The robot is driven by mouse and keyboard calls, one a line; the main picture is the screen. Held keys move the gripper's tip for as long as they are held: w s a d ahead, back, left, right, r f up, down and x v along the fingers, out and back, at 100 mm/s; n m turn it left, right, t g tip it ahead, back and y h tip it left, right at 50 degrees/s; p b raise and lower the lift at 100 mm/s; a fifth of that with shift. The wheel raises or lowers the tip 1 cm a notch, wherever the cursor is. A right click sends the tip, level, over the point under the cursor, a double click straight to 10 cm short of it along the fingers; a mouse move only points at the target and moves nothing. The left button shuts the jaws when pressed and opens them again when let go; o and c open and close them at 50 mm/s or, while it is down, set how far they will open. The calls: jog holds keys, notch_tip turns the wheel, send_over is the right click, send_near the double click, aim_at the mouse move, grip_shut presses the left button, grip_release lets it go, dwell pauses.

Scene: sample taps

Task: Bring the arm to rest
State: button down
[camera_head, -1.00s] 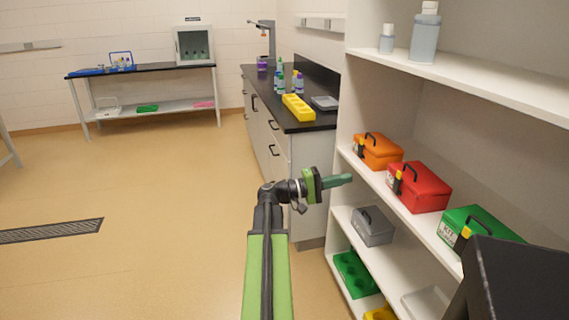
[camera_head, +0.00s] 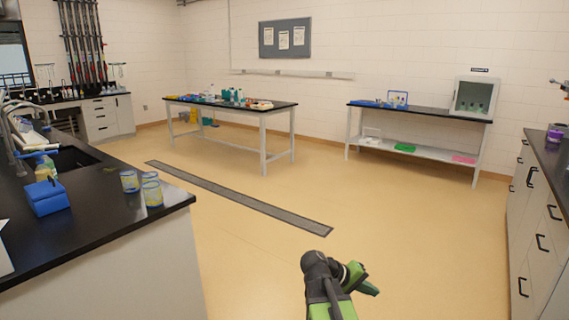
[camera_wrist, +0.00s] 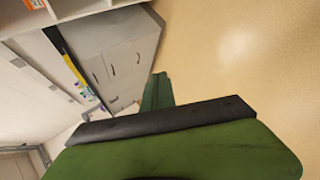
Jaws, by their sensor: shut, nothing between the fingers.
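My gripper (camera_head: 368,288) is at the bottom of the head view, right of the middle, at the end of my green and black arm. Its green fingers point right and slightly down over bare floor. In the wrist view the fingers (camera_wrist: 157,92) are together, with nothing between them. The gripper touches nothing that I can see.
A black-topped bench (camera_head: 95,237) with a sink and several beakers stands at the left. A drawer counter (camera_head: 540,225) stands at the right. Two tables (camera_head: 232,107) (camera_head: 420,109) stand at the back wall. The floor (camera_head: 410,225) between is clear.

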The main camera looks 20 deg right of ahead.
jog(key=a+f+n+y, duration=0.1)
jog(key=a+f+y, duration=0.2)
jog(key=a, duration=0.7)
jog(key=a+f+t+y, duration=0.1)
jog(key=a+f+y, duration=0.25)
jog(key=a, duration=0.55)
jog(key=a+f+n+y, duration=0.1)
jog(key=a+f+y, duration=0.25)
jog(key=a, duration=0.65)
notch_tip(320, 180, up, 18)
jog(key=s+p, duration=0.1)
jog(key=p, duration=1.6)
jog(key=shift+a+y+p, duration=0.3)
jog(key=shift+a+p, duration=0.05)
jog(key=shift+a, duration=0.05)
